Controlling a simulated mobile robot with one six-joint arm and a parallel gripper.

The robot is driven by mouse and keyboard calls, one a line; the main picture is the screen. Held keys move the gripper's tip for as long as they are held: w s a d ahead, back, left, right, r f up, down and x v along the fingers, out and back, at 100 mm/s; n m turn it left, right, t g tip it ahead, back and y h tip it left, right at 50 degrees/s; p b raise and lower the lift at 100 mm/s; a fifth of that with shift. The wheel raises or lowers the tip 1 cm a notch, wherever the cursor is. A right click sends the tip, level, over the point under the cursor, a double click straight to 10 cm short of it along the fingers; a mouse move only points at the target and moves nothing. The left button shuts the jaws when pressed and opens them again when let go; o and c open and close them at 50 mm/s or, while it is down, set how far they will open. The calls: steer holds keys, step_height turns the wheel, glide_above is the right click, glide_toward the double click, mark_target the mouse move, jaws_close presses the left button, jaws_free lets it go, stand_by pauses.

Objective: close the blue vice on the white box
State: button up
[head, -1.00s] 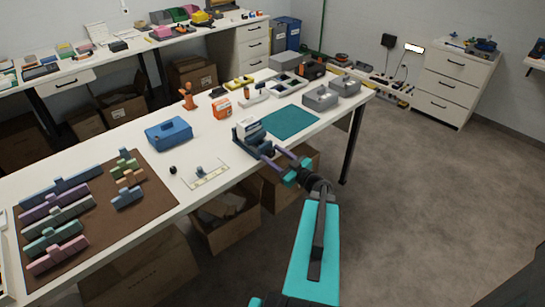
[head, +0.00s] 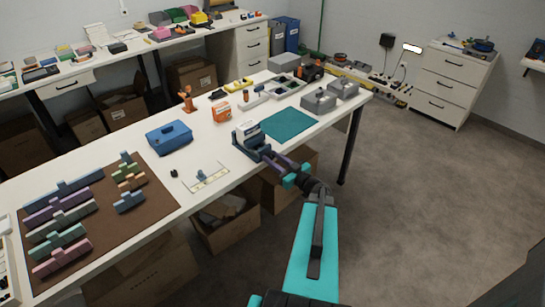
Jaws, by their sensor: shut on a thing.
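The blue vice (head: 253,148) stands at the front edge of the white table, left of a teal mat. The white box (head: 247,129) sits upright between its jaws, near the back of the vice. Whether the jaws touch the box is too small to tell. My gripper (head: 272,159) reaches in from the lower right at the front of the vice, at its screw end.
The teal mat (head: 287,124) lies right of the vice and is bare. A blue toolbox (head: 169,137) and a small fixture plate (head: 205,179) are to the left. Grey bins (head: 319,101) stand at the right end of the table (head: 225,160). Open cartons (head: 228,222) are below the front edge.

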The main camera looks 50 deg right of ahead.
steer(key=shift+r+m+p, duration=0.1)
steer(key=shift+m+p, duration=1.6)
steer(key=o, duration=1.1)
steer(key=shift+w, duration=0.1)
steer(key=shift+c, duration=0.2)
steer(key=shift+s, duration=0.2)
steer(key=shift+s, duration=0.25)
steer(key=s+b, duration=0.3)
steer(key=s, duration=1)
steer(key=shift+a+b, duration=0.35)
steer(key=shift+a, duration=0.1)
